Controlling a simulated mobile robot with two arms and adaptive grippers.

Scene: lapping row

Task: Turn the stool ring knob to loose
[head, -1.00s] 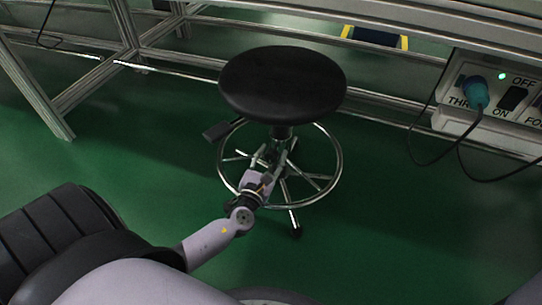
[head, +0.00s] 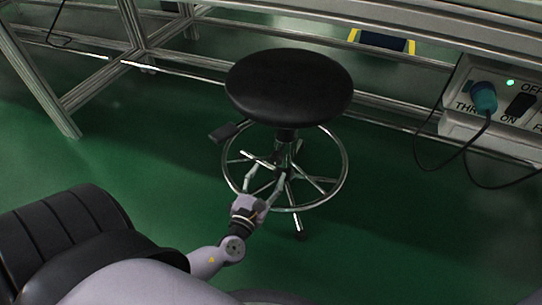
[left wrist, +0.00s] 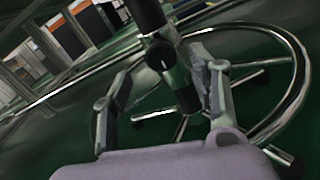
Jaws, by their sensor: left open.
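The stool has a round black seat (head: 289,86) and a chrome foot ring (head: 341,184) around its column. In the left wrist view a dark round knob (left wrist: 160,55) with a small white mark sits on the dark column. I cannot read any loose or tight label there. In the head view the knob cannot be made out under the seat. My left gripper (head: 265,180) is open and empty, near the front of the foot ring, short of the column. In the left wrist view its fingers (left wrist: 168,75) stand apart to either side of the knob, apparently not touching it. My right gripper is not in view.
A metal frame bench (head: 130,40) stands behind the stool. A power box (head: 500,105) with a teal plug and hanging cables is at right.

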